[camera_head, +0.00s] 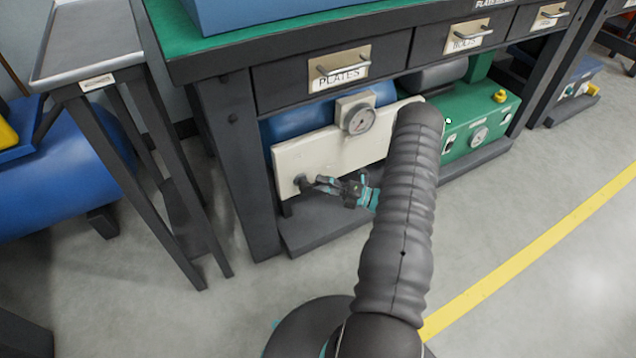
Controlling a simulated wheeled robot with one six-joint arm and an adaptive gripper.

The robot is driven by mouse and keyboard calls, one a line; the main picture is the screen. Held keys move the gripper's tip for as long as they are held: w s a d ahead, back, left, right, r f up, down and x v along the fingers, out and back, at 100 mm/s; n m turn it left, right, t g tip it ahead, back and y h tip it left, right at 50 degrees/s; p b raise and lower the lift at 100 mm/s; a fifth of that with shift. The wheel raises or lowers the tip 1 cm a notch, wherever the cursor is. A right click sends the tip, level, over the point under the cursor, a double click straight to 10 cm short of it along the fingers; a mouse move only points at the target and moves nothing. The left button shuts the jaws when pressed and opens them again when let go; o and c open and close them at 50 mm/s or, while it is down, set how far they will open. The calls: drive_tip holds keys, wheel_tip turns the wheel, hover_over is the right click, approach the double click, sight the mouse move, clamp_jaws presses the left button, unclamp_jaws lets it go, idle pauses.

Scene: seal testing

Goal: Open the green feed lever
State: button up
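My gripper (322,184) reaches left under the bench, in front of a cream panel (345,150). Its fingertips are close to a dark round fitting (303,184) at the panel's lower left. I cannot tell whether they touch it, or whether the fingers are open or shut. No green lever can be made out; my arm covers the right end of the panel and part of the green unit (480,125) beside it.
A round gauge (360,119) stands at the panel's top, with a blue tank behind. Above are drawers with handles, including the PLATES drawer (338,69). A dark bench leg (238,165) and a side stand (88,50) are on the left. The right floor is clear.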

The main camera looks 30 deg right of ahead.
drive_tip(key=shift+w+a+r, duration=0.1)
drive_tip(key=shift+w+a, duration=0.4)
drive_tip(key=shift+a, duration=0.05)
clamp_jaws()
